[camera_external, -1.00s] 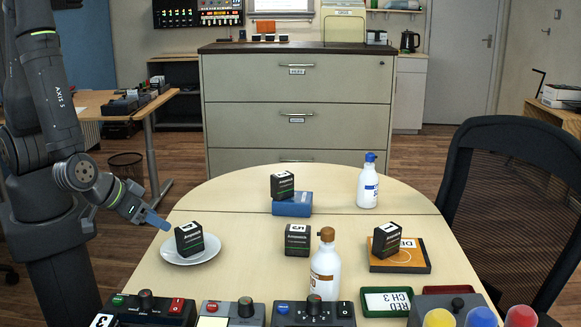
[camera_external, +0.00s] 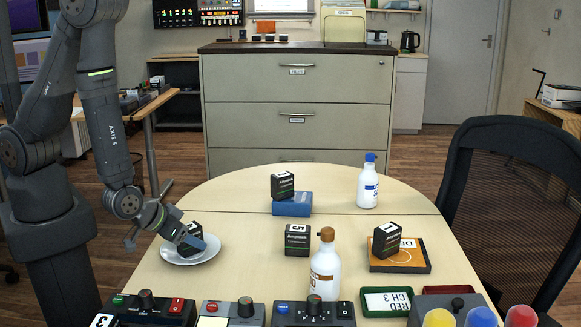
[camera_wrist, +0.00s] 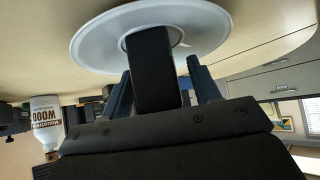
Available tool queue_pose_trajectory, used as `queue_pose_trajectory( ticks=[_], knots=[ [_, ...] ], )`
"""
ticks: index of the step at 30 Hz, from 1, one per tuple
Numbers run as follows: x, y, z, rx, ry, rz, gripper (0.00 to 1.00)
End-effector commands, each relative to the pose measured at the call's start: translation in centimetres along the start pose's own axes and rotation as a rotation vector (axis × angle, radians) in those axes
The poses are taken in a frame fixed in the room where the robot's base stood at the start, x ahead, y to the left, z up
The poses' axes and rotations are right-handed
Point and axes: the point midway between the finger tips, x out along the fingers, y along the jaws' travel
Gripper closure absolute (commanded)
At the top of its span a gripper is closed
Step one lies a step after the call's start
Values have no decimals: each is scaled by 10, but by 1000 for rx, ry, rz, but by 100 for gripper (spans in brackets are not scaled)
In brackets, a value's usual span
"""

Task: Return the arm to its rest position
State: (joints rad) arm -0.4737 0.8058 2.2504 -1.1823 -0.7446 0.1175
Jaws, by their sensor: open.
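My gripper (camera_external: 188,243) is open at the white plate (camera_external: 172,259) on the left of the table. A black box (camera_external: 194,232) stands on the plate, partly hidden behind my fingers. In the wrist view my fingers (camera_wrist: 160,88) are apart, one on each side of the black box (camera_wrist: 152,65). The white plate (camera_wrist: 90,48) shows beyond it. I cannot tell whether a finger touches the box.
Other black boxes stand on a blue block (camera_external: 293,205), on the bare table (camera_external: 298,240) and on an orange-topped board (camera_external: 415,262). White bottles with blue (camera_external: 368,182) and brown (camera_external: 325,265) caps stand upright. Control boxes (camera_external: 240,312) line the front edge. A black chair (camera_external: 515,210) is right.

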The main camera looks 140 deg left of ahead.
Motion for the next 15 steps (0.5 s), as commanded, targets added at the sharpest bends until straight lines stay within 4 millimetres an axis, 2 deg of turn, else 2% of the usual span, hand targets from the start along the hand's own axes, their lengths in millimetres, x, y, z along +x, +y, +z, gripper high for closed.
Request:
queue_pose_trajectory(
  ticks=[11, 15],
  knots=[
    [-31, 2, -31, -6, 6, 6, 44],
    [-50, 7, -24, -1, 6, 7, 44]
  ],
)
